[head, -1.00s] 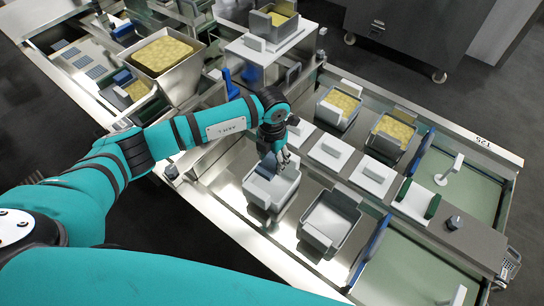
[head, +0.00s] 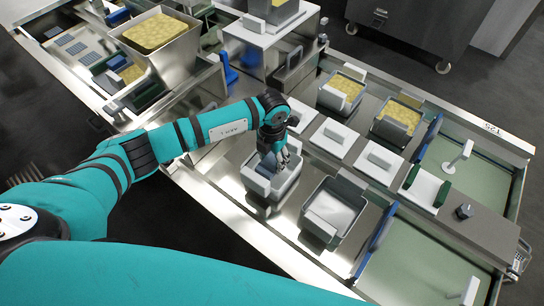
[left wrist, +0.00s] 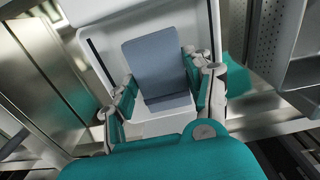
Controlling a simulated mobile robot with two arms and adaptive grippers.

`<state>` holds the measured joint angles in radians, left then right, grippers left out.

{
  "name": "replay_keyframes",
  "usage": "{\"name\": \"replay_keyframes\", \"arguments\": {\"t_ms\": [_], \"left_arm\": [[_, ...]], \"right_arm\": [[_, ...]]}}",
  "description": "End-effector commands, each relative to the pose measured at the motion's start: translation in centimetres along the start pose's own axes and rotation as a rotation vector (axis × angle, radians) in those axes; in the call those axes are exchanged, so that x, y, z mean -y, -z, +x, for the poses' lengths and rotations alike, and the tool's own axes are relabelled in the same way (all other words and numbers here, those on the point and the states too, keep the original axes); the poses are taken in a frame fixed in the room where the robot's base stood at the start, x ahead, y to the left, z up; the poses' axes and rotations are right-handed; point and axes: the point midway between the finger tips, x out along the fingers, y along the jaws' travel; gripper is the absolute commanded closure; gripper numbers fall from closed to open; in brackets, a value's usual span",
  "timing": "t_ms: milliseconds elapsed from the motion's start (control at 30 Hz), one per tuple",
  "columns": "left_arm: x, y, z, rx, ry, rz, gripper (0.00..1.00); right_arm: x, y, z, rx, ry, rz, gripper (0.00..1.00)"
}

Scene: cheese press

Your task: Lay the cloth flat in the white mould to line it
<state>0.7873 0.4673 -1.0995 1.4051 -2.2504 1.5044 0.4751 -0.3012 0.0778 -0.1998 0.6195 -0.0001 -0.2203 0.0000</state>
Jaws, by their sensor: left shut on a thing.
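The white mould (head: 257,186) stands on the steel table under my left gripper (head: 281,160); its white wall also shows in the left wrist view (left wrist: 205,22). In the left wrist view, the blue-grey cloth (left wrist: 160,62) is between the two fingers of my left gripper (left wrist: 165,100), which is shut on it. The cloth appears as a smooth sheet over the mould's opening, inside the outline of its rim. I cannot tell whether it touches the mould's floor. My fingers hide part of the mould in the head view. My right gripper is not in view.
A second open mould (head: 335,208) stands just right of the white mould. Beyond are white lids (head: 334,138) and curd-filled moulds (head: 341,92) (head: 396,122). A blue bar (head: 378,232) stands to the right. A hopper of curd (head: 160,35) is at the far left.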

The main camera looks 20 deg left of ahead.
Motion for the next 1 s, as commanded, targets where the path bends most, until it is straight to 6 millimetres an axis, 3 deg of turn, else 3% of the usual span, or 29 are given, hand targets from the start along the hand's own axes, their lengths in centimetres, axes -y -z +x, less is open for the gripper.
{"name": "replay_keyframes", "arguments": {"t_ms": [933,967,1000], "left_arm": [[-0.03,-0.32,-0.06,0.000,-0.001,0.000,0.74],[-0.03,-0.33,-0.06,0.000,-0.001,0.000,0.46],[-0.03,-0.33,-0.06,0.000,-0.001,0.000,0.40]], "right_arm": [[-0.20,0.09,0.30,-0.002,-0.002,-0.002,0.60],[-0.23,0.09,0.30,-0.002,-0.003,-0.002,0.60],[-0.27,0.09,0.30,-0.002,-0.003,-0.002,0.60]]}}
